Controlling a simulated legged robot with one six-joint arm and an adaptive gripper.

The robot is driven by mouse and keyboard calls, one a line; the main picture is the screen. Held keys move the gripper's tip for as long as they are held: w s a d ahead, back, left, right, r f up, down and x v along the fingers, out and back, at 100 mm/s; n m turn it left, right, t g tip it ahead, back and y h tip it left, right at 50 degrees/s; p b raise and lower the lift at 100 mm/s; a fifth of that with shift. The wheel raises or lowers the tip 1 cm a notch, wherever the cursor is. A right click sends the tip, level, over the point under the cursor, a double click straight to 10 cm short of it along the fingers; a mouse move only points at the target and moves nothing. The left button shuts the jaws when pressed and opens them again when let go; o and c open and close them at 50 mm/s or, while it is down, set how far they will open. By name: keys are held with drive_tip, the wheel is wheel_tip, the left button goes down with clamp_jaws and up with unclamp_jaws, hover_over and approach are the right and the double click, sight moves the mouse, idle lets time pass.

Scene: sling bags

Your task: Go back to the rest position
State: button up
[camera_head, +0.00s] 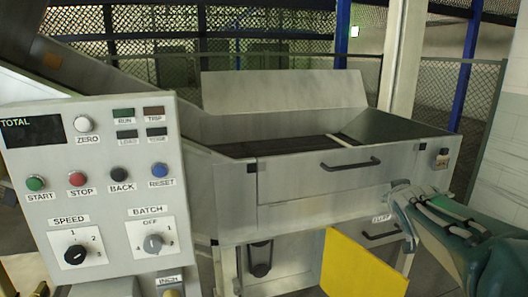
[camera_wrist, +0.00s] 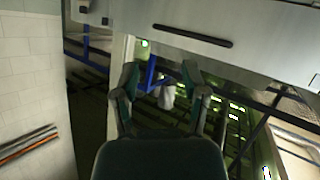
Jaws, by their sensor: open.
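My gripper (camera_wrist: 160,76) is open in the wrist view, with its two dark green fingers apart and nothing between them. In the head view my green arm reaches in from the lower right, its end in front of the right part of the grey metal machine (camera_head: 225,225). I cannot tell from the head view whether it touches the machine. The wrist view shows a pale machine face with a dark handle (camera_wrist: 192,36) beyond the fingertips.
A control panel (camera_head: 100,200) with buttons and two dials stands at the left. The machine has an open bin with a dark handle (camera_head: 350,163). A yellow plate (camera_head: 360,268) stands below. A tiled wall (camera_head: 510,150) and mesh fence (camera_head: 440,100) are at right.

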drive_tip(key=s+a+f+g+y, duration=0.1)
drive_tip(key=s+a+f, duration=0.3)
drive_tip(key=s, duration=0.5)
drive_tip(key=s+a+f+g+y, duration=0.1)
drive_tip(key=s+a+f+g, duration=0.3)
drive_tip(key=s, duration=0.6)
drive_tip(key=s+a+f+g+y, duration=0.2)
drive_tip(key=s+a+f, duration=0.2)
drive_tip(key=s, duration=0.6)
drive_tip(key=a, duration=0.2)
drive_tip(key=shift+a, duration=0.4)
drive_tip(key=shift+r, duration=0.1)
